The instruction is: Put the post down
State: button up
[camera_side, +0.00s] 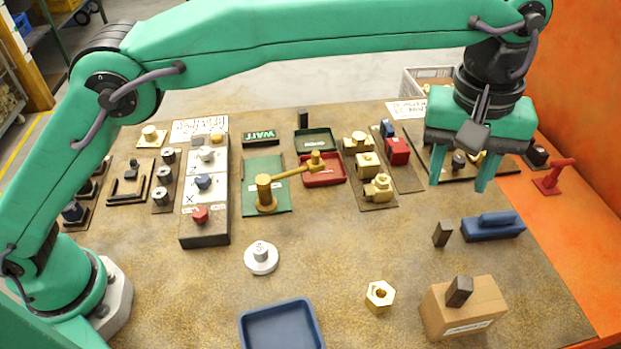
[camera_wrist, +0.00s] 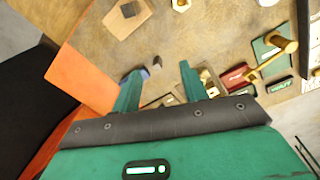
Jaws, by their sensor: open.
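A small dark brown post (camera_side: 442,234) stands upright on the table, left of a blue block with a handle (camera_side: 493,226). It also shows in the wrist view (camera_wrist: 157,61), between and beyond my fingertips. A similar dark post (camera_side: 459,292) is on top of a cardboard box (camera_side: 462,318), and the box shows in the wrist view (camera_wrist: 118,27). My gripper (camera_side: 458,187) points down with its fingers apart and nothing between them. It is above the table, clear of the post near the blue block. I cannot tell which post the task means.
A brass hex nut (camera_side: 380,296), a white round knob (camera_side: 261,258) and a blue tray (camera_side: 281,331) are at the front. Fixtures crowd the back, with a brass lever (camera_side: 290,181) on a green plate. A red handle (camera_side: 556,177) is at right. The centre front is mostly clear.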

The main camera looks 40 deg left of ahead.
jog(key=a+r+m+t, duration=0.1)
jog(key=a+r, duration=0.3)
jog(key=a, duration=0.9)
jog(key=a+r+m+t, duration=0.1)
jog(key=a+r, duration=0.3)
jog(key=a, duration=0.9)
jog(key=s+a+f+m+t, duration=0.1)
jog(key=s+a+f, duration=0.4)
jog(key=s+a, duration=0.3)
jog(key=s+a+f+m+t, duration=0.1)
jog(key=s+a+f+t, duration=0.1)
jog(key=s+a+f, duration=0.3)
jog(key=s+a, duration=0.4)
jog(key=a, duration=0.2)
jog(key=shift+s+y, duration=0.15)
jog(key=shift+y, duration=0.15)
